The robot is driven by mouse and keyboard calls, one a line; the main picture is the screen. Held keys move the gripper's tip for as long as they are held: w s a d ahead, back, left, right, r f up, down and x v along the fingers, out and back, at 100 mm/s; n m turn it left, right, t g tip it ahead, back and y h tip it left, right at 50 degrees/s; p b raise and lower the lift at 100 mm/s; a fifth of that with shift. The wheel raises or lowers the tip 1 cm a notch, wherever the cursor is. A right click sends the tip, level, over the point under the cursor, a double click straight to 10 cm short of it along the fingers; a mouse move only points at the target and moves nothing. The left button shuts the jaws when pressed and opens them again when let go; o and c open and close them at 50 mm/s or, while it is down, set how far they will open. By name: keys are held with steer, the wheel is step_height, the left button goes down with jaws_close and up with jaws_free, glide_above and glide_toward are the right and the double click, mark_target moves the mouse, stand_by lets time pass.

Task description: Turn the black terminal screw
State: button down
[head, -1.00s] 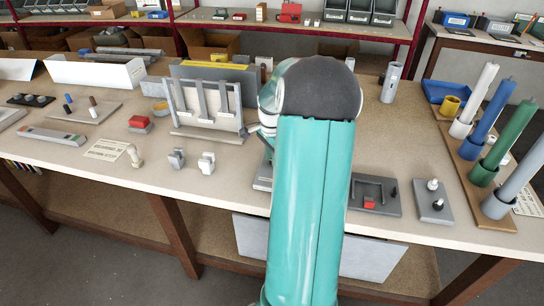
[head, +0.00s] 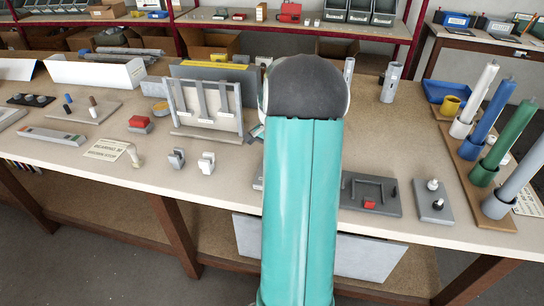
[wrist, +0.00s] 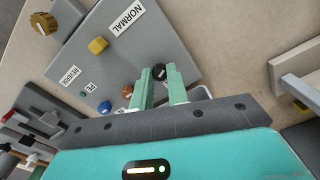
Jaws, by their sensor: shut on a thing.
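The black terminal screw (wrist: 159,73) shows in the wrist view as a small round knob at the edge of a grey panel (wrist: 135,60). My gripper (wrist: 159,77) has its two pale green fingers on either side of this screw and is shut on it. A brown screw (wrist: 127,91) and a blue screw (wrist: 104,107) sit to the left on the same panel. In the head view, my own teal arm hides the gripper, the screw and most of the panel.
In the head view, a grey tray with a red block (head: 370,205) lies right of my arm. An upright slotted panel (head: 205,105) stands to the left.

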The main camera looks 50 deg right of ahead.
steer(key=n, duration=0.3)
steer(key=shift+r+n, duration=0.1)
steer(key=shift+n, duration=0.3)
steer(key=n, duration=0.4)
steer(key=shift+n, duration=0.3)
steer(key=n, duration=1.9)
steer(key=shift+n, duration=2.1)
